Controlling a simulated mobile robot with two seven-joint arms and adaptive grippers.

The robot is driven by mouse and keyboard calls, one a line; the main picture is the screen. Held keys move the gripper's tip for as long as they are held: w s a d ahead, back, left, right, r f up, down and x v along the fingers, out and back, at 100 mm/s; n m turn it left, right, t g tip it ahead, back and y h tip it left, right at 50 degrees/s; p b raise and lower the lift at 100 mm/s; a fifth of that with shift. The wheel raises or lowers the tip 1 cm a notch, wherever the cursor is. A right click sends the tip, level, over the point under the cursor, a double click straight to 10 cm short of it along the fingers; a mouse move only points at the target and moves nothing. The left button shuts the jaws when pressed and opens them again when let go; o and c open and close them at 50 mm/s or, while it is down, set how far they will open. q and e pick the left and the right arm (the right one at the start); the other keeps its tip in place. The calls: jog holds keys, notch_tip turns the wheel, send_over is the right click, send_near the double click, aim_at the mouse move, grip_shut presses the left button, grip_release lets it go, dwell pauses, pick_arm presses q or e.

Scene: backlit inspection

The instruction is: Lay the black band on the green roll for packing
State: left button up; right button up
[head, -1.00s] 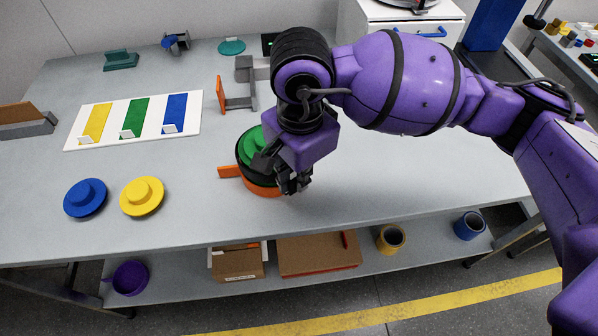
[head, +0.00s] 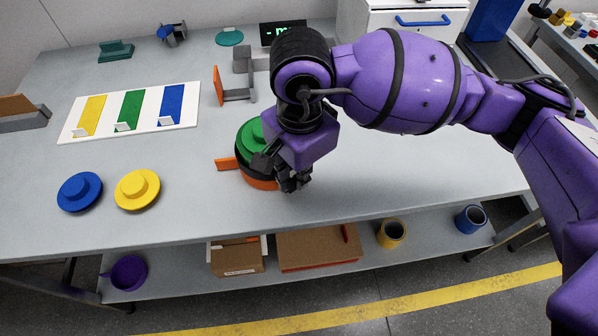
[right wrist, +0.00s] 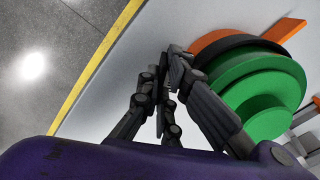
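The green roll (head: 252,133) is a stepped green disc on an orange base (head: 262,184) with a flat tab. A black band (head: 241,158) shows as a dark ring between the green and the orange. In the right wrist view the green roll (right wrist: 262,98), the black band (right wrist: 232,44) and the orange base (right wrist: 204,42) lie right of my fingers. My right gripper (head: 288,180) is low at the near right side of this stack and hides part of it. Its fingertips (right wrist: 174,62) are close together beside the band; any grip is unclear. My left gripper is out of view.
A blue disc (head: 80,192) and a yellow disc (head: 137,189) lie at left. A white board (head: 70,131) with yellow, green and blue strips lies behind them. A grey bracket with an orange plate (head: 218,86) stands behind the stack. Clear tabletop lies to the right.

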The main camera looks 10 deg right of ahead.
jog(key=o, duration=0.5)
jog(key=shift+r, duration=0.1)
notch_tip(320, 180, up, 12)
jog(key=shift+s+f, duration=0.1)
dwell(0.8)
